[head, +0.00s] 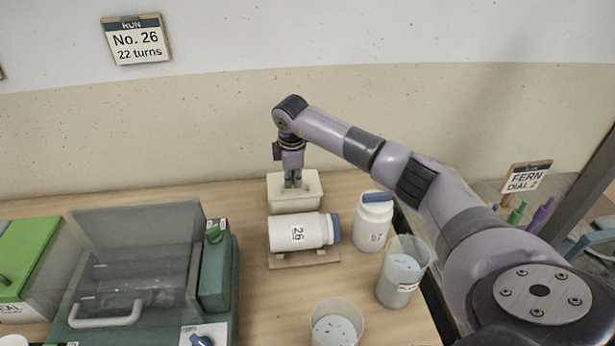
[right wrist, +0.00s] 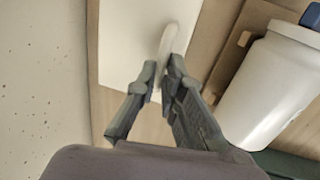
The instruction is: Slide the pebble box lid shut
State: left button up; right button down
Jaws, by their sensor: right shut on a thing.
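The pebble box (head: 296,205) is a small cream box at the back of the wooden table, near the wall. Its pale flat lid (right wrist: 125,40) fills the upper middle of the right wrist view, with a raised ridge-like handle (right wrist: 170,42) on it. My right gripper (head: 292,184) points down over the box from above, and in the right wrist view (right wrist: 158,80) its fingers are on either side of the handle, shut on it. The fingers hide part of the lid, and I cannot tell how far it is open. No pebbles show. My left gripper is not in view.
A white bottle (head: 297,233) marked 26 lies on a wooden cradle (head: 303,259) just in front of the box. An upright white bottle (head: 373,224) and clear beakers (head: 403,270) (head: 337,325) stand to the right and front. A green machine (head: 130,265) stands left.

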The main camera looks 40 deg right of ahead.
jog(key=c, duration=1.7)
grip_release()
jog(key=r, duration=0.4)
jog(key=s+r, duration=0.1)
jog(key=r, duration=0.3)
jog(key=s+a+r, duration=0.1)
jog(key=r, duration=0.3)
jog(key=shift+f, duration=0.1)
